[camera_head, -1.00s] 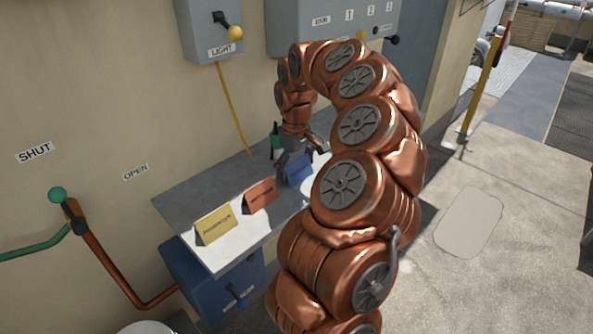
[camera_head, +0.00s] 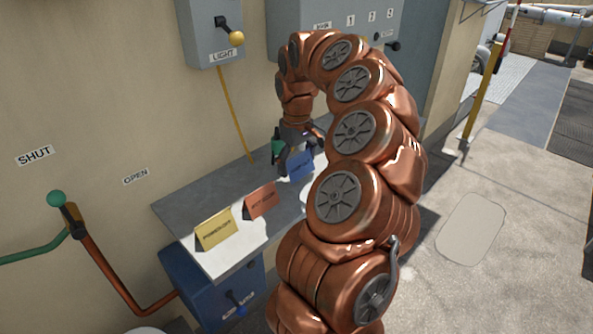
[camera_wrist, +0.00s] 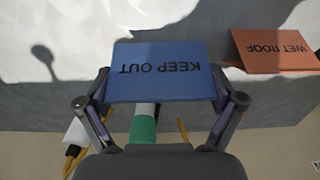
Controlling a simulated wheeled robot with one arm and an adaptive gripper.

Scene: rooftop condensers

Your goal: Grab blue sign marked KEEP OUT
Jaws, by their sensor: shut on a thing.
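The blue sign (camera_wrist: 162,84) marked KEEP OUT fills the middle of the wrist view, its lettering upside down there. My gripper (camera_wrist: 161,98) is shut on it, with one finger at each side edge of the sign. In the head view the blue sign (camera_head: 301,165) shows below my gripper (camera_head: 295,165), over the grey shelf. Whether its bottom edge touches the shelf is hard to tell. My arm hides part of the area to its right.
An orange WET ROOF sign (camera_head: 262,200) and a yellow sign (camera_head: 216,229) stand on the shelf (camera_head: 185,203) to the left. A green object (camera_head: 277,147) is close behind my gripper. Switch boxes (camera_head: 211,35) hang on the wall above.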

